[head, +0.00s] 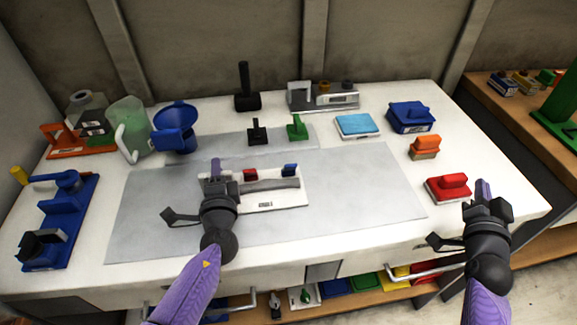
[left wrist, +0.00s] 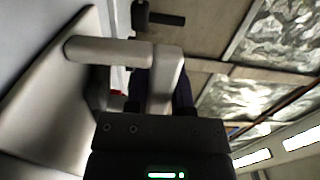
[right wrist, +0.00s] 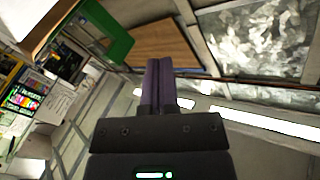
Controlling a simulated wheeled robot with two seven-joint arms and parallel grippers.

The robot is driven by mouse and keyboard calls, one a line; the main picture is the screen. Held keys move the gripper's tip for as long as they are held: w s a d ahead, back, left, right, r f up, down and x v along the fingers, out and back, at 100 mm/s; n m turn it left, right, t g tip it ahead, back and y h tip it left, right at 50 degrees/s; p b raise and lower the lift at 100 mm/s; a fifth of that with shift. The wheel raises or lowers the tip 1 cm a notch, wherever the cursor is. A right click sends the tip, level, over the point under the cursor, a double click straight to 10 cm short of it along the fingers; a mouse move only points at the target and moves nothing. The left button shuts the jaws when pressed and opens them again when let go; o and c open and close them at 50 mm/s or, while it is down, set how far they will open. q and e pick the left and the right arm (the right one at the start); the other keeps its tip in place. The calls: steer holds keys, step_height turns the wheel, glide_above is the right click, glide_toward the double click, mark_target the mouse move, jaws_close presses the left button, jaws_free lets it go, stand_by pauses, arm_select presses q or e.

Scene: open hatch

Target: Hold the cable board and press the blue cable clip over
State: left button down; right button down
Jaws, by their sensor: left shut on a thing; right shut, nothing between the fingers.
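The white cable board (head: 264,205) lies on the grey mat. A grey cable-like bar (head: 272,185) runs along it. A red clip (head: 250,175) and a blue cable clip (head: 290,170) stand along its back edge; the blue one is at the right end and looks raised. My left gripper (head: 216,165) is shut on a grey part at the board's left end. In the left wrist view that grey part (left wrist: 165,80) sits between the fingers, beside the pale board (left wrist: 50,105). My right gripper (head: 483,188) is shut and empty, right of the board near the table's front right edge.
Behind the board stand a black plunger-like tool (head: 256,131), a green tool (head: 297,127) and a light-blue block (head: 358,125). A red block (head: 448,187) stands left of my right gripper. The mat (head: 375,190) is bare between board and red block.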

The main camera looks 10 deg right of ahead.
steer(key=w+a+n+y, duration=0.2)
steer(key=w+a+y, duration=0.3)
steer(key=w+a, duration=0.35)
step_height(320, 180, up, 7)
steer(key=n+g+y, duration=0.7)
steer(key=n+y, duration=0.1)
steer(key=n, duration=0.1)
glide_above(290, 167)
steer(key=d, duration=0.2)
steer(key=s+r+n+g+h, duration=0.1)
steer(key=s+g+h, duration=0.1)
steer(key=g, duration=0.1)
steer(key=x, duration=1)
steer(key=shift+s+a+f, duration=0.1)
steer(key=shift+a+f, duration=0.1)
steer(key=shift+f, duration=0.05)
